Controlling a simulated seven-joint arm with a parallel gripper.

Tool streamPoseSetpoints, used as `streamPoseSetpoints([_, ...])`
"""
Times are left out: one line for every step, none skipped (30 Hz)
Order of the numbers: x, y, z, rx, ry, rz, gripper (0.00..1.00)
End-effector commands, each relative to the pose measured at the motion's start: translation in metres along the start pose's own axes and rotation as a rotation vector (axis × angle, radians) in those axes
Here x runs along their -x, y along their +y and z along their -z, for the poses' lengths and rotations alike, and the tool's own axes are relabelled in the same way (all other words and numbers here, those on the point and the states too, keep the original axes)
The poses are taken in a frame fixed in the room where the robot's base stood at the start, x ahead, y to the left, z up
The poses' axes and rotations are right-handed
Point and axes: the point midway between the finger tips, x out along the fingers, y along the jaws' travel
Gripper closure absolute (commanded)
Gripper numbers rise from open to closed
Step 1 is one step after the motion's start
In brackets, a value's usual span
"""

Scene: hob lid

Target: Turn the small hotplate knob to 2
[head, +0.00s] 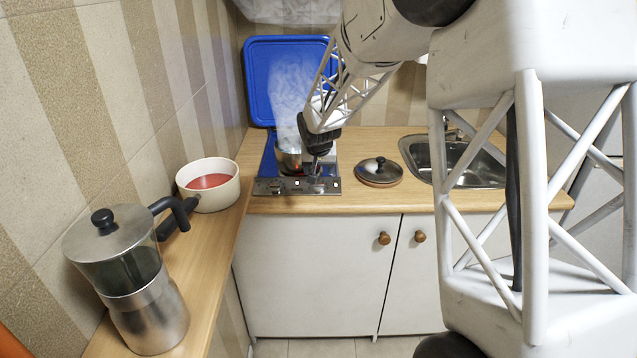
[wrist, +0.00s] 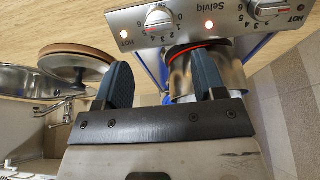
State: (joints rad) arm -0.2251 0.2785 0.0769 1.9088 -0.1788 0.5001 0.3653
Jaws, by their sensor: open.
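The hob (head: 262,187) has a steel front panel with two knobs. In the wrist view, which is upside down, one knob (wrist: 158,20) lies beyond and between my fingers, and a second knob (wrist: 265,8) is at the upper right. Each has a numbered scale around it; I cannot read the settings surely. Which knob serves the small hotplate is not clear. My gripper (head: 318,150) (wrist: 160,80) is open and empty, above the panel's right part and apart from the knobs. In the head view it hides part of the hob's right side.
A steaming steel pot (head: 288,160) (wrist: 182,80) stands on the hob, with red glow at its base. The blue hob lid (head: 262,75) is raised behind. A pan lid (head: 379,172) and sink (head: 470,165) are right; a red-filled pan (head: 224,168) and coffee maker (head: 135,275) left.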

Motion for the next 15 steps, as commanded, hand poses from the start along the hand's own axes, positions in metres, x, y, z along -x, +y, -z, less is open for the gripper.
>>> streamPoseSetpoints([0.0, 0.0, 0.0, 0.0, 0.0, 0.0, 0.36])
streamPoseSetpoints([0.0, 0.0, 0.0, 0.0, 0.0, 0.0, 0.36])
streamPoseSetpoints([0.0, 0.0, 0.0, 0.0, 0.0, 0.0, 0.36])
streamPoseSetpoints([0.0, 0.0, 0.0, 0.0, 0.0, 0.0, 0.36])
streamPoseSetpoints([0.0, 0.0, 0.0, 0.0, 0.0, 0.0, 0.36])
streamPoseSetpoints([0.0, 0.0, 0.0, 0.0, 0.0, 0.0, 0.36])
streamPoseSetpoints([-0.001, 0.0, 0.0, 0.0, 0.0, 0.0, 0.36])
streamPoseSetpoints([-0.001, 0.0, 0.0, 0.0, -0.001, 0.0, 0.36])
streamPoseSetpoints([-0.002, 0.0, 0.0, 0.0, -0.001, 0.0, 0.36])
streamPoseSetpoints([-0.003, 0.0, 0.0, 0.0, -0.001, 0.0, 0.36])
streamPoseSetpoints([-0.004, 0.0, 0.0, 0.0, -0.001, 0.0, 0.36])
streamPoseSetpoints([-0.006, 0.0, 0.0, 0.0, -0.001, -0.001, 0.36])
streamPoseSetpoints([-0.008, 0.0, 0.0, 0.0, -0.001, -0.001, 0.36])
streamPoseSetpoints([-0.01, 0.0, 0.0, 0.0, -0.001, -0.001, 0.36])
streamPoseSetpoints([-0.013, 0.001, 0.0, 0.0, -0.001, -0.001, 0.36])
